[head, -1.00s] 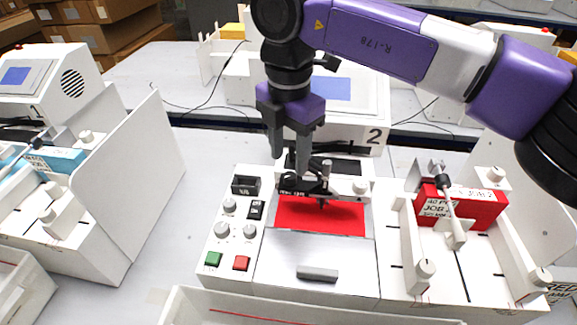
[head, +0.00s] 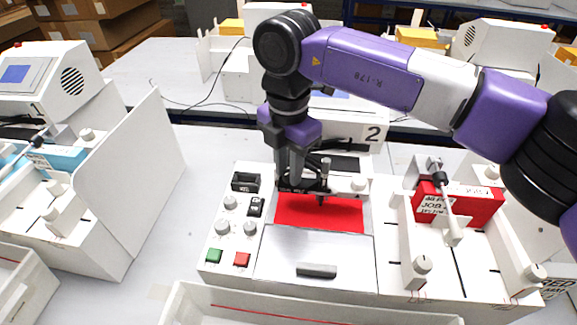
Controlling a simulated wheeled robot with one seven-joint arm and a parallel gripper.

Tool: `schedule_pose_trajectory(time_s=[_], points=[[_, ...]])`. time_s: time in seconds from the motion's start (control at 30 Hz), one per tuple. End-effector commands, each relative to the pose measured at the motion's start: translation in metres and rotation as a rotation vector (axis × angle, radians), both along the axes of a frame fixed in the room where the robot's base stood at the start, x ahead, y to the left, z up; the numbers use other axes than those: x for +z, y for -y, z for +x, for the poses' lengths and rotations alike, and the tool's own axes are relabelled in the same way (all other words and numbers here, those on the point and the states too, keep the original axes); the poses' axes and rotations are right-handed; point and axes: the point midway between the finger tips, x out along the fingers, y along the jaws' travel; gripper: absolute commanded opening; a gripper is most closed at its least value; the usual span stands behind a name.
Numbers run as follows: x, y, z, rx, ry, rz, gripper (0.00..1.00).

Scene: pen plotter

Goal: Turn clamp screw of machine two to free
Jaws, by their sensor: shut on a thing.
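Machine two (head: 240,270) is a white pen plotter marked "2", with a red sheet (head: 305,213) on its bed. Its dark pen carriage (head: 312,187) sits on the rail at the back of the sheet, with a pen (head: 325,178) upright in it. My gripper (head: 290,184) points down at the left part of the carriage, just left of the pen. Its fingers are shut on the clamp screw, which is mostly hidden between and behind them. Which way the screw is turned cannot be seen.
Knobs, a green button (head: 214,256) and a red button (head: 242,260) are at the machine's left. A red job box (head: 470,205) stands in the white tray section at the right. A white panel (head: 130,180) stands at the left, and an open white tray (head: 300,308) lies in front.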

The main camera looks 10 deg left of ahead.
Motion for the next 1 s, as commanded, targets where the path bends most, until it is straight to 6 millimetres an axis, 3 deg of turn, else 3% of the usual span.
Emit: schedule_pose_trajectory(time_s=[0.43,1.0], points=[[-0.0006,0.0006,0.0003,0.117,0.001,-0.001,0.00],[0.0001,0.0021,0.0005,0.629,0.002,-0.001,0.00]])
